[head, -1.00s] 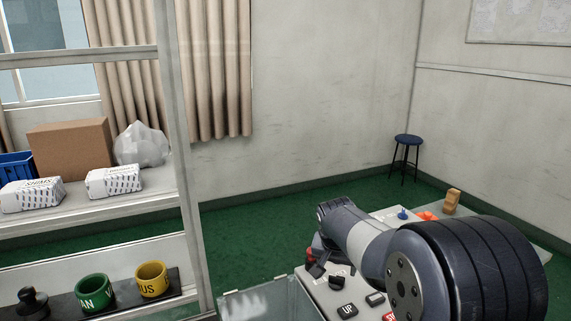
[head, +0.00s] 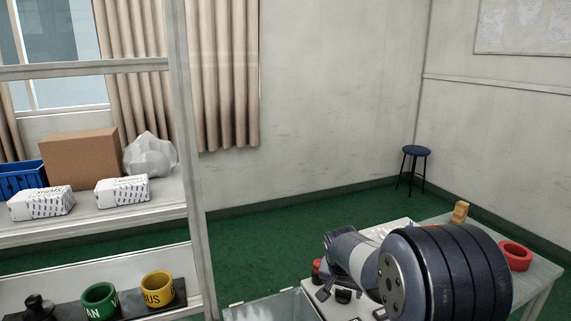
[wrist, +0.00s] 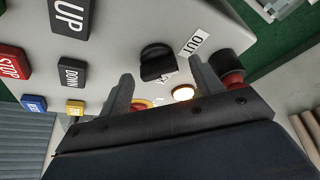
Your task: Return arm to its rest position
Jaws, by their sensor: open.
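My arm reaches forward at the lower right of the head view, over a light grey control panel. My gripper (wrist: 160,95) shows in the wrist view with its two fingers apart and nothing between them. Past the fingers is the control panel (wrist: 110,50) with a black knob (wrist: 157,62), a lit lamp (wrist: 183,93) and a red-and-black button (wrist: 230,68) beside the right finger. I cannot tell whether the fingers touch the panel. In the head view the arm hides most of the panel and the fingertips.
A shelf rack (head: 178,100) stands at the left with a cardboard box (head: 82,158), a green cup (head: 100,300) and a yellow cup (head: 157,289). A clear-walled bin (head: 270,305) is left of the panel. A table (head: 543,272) at right holds a red ring (head: 515,256). A stool (head: 416,152) stands behind.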

